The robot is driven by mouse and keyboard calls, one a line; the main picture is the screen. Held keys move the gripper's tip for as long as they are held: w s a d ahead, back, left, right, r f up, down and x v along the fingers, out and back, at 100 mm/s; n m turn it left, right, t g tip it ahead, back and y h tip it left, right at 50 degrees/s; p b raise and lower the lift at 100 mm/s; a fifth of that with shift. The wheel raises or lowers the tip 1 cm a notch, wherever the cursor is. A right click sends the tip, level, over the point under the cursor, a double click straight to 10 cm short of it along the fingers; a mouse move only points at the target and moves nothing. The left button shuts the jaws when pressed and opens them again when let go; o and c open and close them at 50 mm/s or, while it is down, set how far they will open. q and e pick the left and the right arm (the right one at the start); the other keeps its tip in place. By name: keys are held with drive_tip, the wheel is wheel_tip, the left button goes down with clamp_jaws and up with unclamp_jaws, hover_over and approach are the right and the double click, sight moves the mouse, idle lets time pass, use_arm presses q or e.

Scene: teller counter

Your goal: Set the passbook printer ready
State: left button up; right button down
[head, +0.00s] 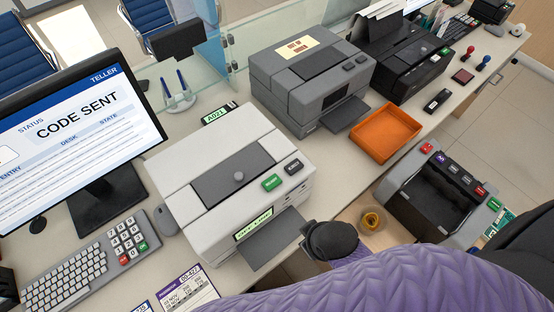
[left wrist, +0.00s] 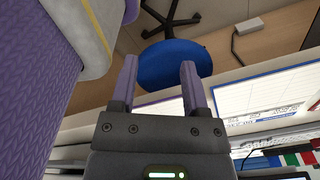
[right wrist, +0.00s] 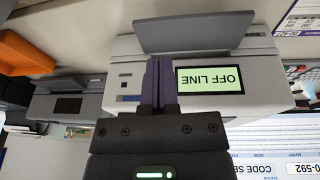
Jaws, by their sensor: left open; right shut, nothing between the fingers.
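The white passbook printer (head: 240,175) stands on the counter beside the monitor. Its front display (head: 253,224) is lit green, and in the right wrist view the display (right wrist: 208,80) reads OFF LINE, upside down. Contact is unclear. My left gripper (left wrist: 160,66) is open and empty.
A monitor (head: 75,125) reads CODE SENT, with a keyboard (head: 65,285) and keypad (head: 125,239) before it. A grey printer (head: 310,75), orange tray (head: 384,133) and black printer (head: 400,60) stand right.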

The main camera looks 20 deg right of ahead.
drive_tip(key=w+a+r+n+t+y+p, duration=0.1)
drive_tip(key=w+a+r+n+p, duration=0.15)
drive_tip(key=r, duration=0.35)
drive_tip(key=w+a+r+n+t+p, duration=0.1)
drive_tip(key=w+a+r+n+p, duration=0.1)
drive_tip(key=w+r+n+p, duration=0.3)
drive_tip(key=a+r+n+t+y, duration=0.1)
drive_tip(key=a+r+n+t, duration=0.1)
drive_tip(key=r, duration=0.5)
use_arm(q)
wheel_tip(320, 180, up, 10)
drive_tip(key=w+d, duration=0.1)
drive_tip(key=shift+d+p, duration=0.2)
drive_tip(key=shift+p, duration=0.2)
use_arm(e)
drive_tip(key=w+d+f+n+y, duration=0.1)
drive_tip(key=w+f+n, duration=0.1)
drive_tip(key=n, duration=0.7)
drive_tip(key=w+d+f+n+t, duration=0.1)
drive_tip(key=w+n, duration=0.4)
drive_tip(key=n, duration=0.5)
drive_tip(key=shift+w+d+f+y, duration=0.3)
drive_tip(key=shift+d+f+y, duration=0.15)
drive_tip(key=shift+f, duration=0.45)
drive_tip(key=shift+f, duration=0.1)
